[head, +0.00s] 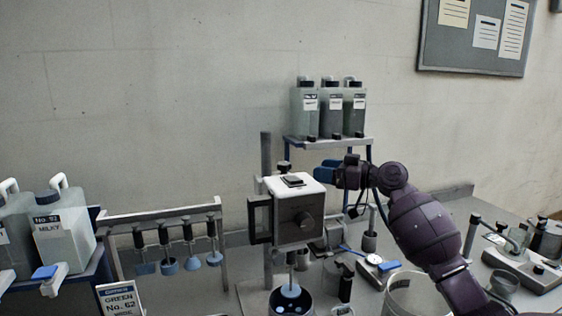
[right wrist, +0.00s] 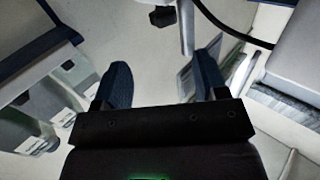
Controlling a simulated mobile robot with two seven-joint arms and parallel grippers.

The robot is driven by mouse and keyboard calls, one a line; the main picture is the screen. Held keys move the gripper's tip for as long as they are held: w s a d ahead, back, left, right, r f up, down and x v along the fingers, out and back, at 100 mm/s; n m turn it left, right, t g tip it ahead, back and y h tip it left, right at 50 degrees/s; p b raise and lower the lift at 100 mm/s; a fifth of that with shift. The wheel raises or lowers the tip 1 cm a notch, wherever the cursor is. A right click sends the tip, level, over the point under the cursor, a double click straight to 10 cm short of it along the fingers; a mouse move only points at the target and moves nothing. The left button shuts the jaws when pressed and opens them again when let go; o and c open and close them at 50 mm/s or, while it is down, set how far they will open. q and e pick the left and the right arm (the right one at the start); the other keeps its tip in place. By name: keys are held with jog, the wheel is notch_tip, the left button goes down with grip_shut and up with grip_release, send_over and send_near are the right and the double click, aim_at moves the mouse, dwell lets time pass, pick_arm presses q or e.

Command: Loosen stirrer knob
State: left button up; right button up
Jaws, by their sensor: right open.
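The stirrer (head: 298,222) is a box with a white top and dark front, held on an upright grey post. A small black knob (head: 284,167) shows just above its back left top edge, and a round dark knob sits on its front face. My right gripper (head: 321,171) is to the right of the top knob, pointing left, apart from it. In the right wrist view its blue fingers (right wrist: 162,82) are spread with nothing between them. Beyond them a black knob (right wrist: 162,16) shows beside a pale metal rod (right wrist: 187,25). My left gripper is not in view.
Grey bottles stand on a raised shelf (head: 328,142) behind my right gripper. A rack (head: 160,214) of small blue-tipped stirrers and a milky jug (head: 66,242) are at left. A dark pot (head: 291,303) sits below the stirrer. Cups and instruments crowd the bench at right.

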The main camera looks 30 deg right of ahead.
aim_at(290, 164)
pick_arm(q)
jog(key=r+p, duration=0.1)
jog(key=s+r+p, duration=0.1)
jog(key=p, duration=0.1)
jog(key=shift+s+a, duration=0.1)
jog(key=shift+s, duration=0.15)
pick_arm(e)
jog(key=x, duration=1)
jog(key=shift+s+a+r, duration=0.15)
jog(key=shift+s+a, duration=0.05)
jog(key=shift+a, duration=0.1)
jog(key=shift+c, duration=0.7)
jog(key=c, duration=0.8)
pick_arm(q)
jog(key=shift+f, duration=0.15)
